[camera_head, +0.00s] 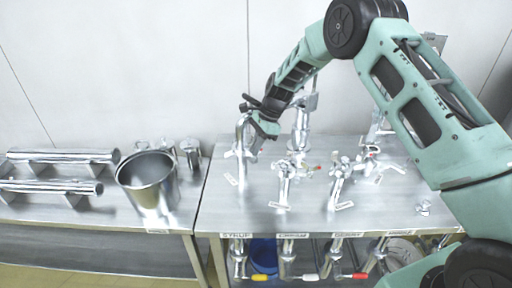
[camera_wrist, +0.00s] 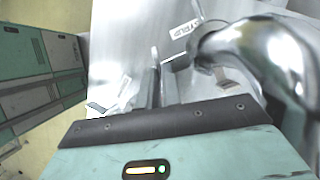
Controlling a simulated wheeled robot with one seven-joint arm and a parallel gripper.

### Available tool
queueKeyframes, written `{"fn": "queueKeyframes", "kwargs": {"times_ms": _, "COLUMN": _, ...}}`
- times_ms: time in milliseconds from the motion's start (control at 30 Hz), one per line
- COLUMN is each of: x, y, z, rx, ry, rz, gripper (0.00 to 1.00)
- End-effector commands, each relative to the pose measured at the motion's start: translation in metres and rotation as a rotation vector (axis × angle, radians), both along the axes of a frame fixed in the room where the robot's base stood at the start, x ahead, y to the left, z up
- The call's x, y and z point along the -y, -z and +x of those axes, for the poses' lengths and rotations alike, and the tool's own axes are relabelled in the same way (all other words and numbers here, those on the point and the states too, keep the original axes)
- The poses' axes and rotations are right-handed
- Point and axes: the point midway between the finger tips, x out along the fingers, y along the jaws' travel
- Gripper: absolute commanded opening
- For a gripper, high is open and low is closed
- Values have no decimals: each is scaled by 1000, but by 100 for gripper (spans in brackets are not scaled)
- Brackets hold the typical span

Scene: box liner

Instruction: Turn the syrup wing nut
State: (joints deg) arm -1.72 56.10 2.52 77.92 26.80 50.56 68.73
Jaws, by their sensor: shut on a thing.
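The syrup station is the leftmost fitting on the right table, with a curved chrome pipe (camera_head: 242,135) above the SYRUP label (camera_head: 235,236). My gripper (camera_head: 256,142) reaches down from the upper right, just right of this pipe. In the wrist view my gripper (camera_wrist: 156,78) is shut on a small part beside the large bent pipe (camera_wrist: 265,48), at the syrup wing nut. The fingers and pipe largely hide the nut, so its angle cannot be told. A SYRUP tag (camera_wrist: 180,30) lies on the table beyond.
Similar chrome fittings (camera_head: 286,172) stand to the right on the same table (camera_head: 245,215), close together. A metal bucket (camera_head: 147,180) and horizontal pipes (camera_head: 60,156) sit on the left table. A blue container (camera_head: 263,252) is below.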

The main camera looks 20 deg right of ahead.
Motion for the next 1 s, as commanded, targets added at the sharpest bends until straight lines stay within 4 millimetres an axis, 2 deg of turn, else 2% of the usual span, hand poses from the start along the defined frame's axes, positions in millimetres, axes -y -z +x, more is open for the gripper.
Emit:
{"fn": "queueKeyframes", "kwargs": {"times_ms": 567, "x": 1, "y": 0, "z": 1, "rx": 2, "ry": -27, "rz": -1, "gripper": 0}}
{"fn": "queueKeyframes", "kwargs": {"times_ms": 600, "x": 1, "y": 0, "z": 1, "rx": 2, "ry": -27, "rz": -1, "gripper": 17}}
{"fn": "queueKeyframes", "kwargs": {"times_ms": 633, "x": 1, "y": 0, "z": 1, "rx": 2, "ry": -27, "rz": -1, "gripper": 26}}
{"fn": "queueKeyframes", "kwargs": {"times_ms": 667, "x": 1, "y": 0, "z": 1, "rx": 1, "ry": -28, "rz": -1, "gripper": 28}}
{"fn": "queueKeyframes", "kwargs": {"times_ms": 1000, "x": 0, "y": -1, "z": 0, "rx": 0, "ry": -2, "rz": -1, "gripper": 28}}
